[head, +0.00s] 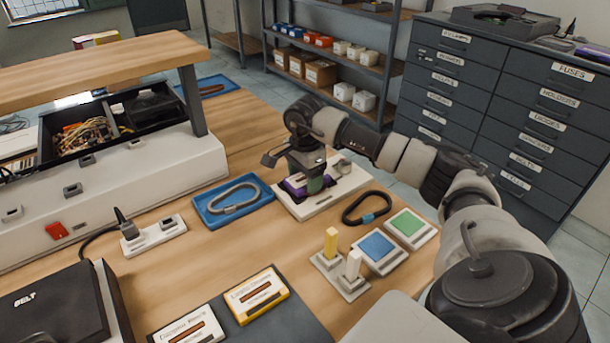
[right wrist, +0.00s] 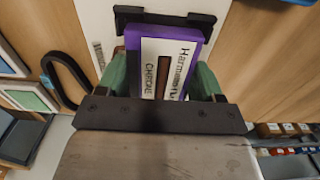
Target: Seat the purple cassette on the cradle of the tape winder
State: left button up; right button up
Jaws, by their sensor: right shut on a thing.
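The purple cassette (right wrist: 168,68) has a white label with a dark window. My right gripper (head: 316,185) is shut on it, with a green fingertip at each side in the right wrist view. In the head view the cassette (head: 293,185) shows low over the white base of the tape winder (head: 296,210), partly hidden by my gripper. In the right wrist view its far end is close to a black bracket (right wrist: 165,14) on the winder. I cannot tell whether it touches the cradle or is just above it. My left gripper is not in view.
A blue tray (head: 205,210) with a grey loop lies left of the winder. A black loop (head: 366,208) lies to its right. Nearer are blue (head: 378,250) and green (head: 408,226) pads, a stand with yellow and white pegs (head: 340,278), and a yellow cassette (head: 258,294).

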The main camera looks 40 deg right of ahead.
jog(key=shift+f, duration=0.2)
dwell(0.4)
jog(key=o, duration=1)
notch_tip(320, 180, up, 17)
jog(key=p, duration=0.6)
dwell(1.0)
